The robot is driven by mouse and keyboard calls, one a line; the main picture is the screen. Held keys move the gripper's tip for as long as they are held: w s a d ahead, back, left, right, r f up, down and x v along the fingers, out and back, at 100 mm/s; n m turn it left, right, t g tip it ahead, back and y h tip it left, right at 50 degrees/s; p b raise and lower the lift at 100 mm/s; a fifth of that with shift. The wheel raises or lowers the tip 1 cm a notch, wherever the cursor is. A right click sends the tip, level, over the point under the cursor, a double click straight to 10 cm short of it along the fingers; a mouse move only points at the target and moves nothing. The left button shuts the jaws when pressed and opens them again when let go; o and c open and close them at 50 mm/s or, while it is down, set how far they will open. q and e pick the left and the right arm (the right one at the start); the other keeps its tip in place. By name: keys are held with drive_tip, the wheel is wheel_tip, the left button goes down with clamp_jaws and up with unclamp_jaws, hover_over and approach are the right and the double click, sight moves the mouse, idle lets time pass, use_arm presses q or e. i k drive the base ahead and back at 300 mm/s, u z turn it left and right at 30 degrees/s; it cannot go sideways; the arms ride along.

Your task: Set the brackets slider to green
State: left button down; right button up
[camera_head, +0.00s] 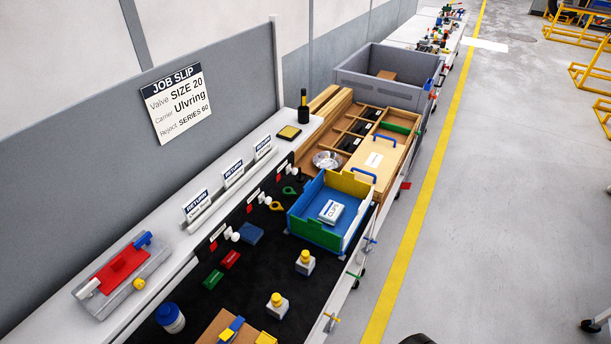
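No slider marked brackets can be told apart here. White knobs with small red tags stand along the back edge of the black mat: a near knob (235,236), a middle knob (267,200) and a far knob (296,178). Their small labels are too small to read. Small coloured levers stick out along the bench's front edge, among them a yellow one (331,317), a green one (354,275) and a red one (405,185). I cannot tell whether any of these is the brackets slider. Neither of my grippers is in view.
A blue, green and yellow bin (315,232) holds a white CLIPS box (331,211). A wooden divided tray (400,125) and a grey crate (375,92) stand beyond. A red-topped fixture (121,266) sits on the left ledge.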

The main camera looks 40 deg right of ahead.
sight(288, 169)
drive_tip(key=k, duration=1)
drive_tip(key=z, duration=2.65)
drive_tip(key=i, duration=1.85)
drive_tip(key=u, duration=2.15)
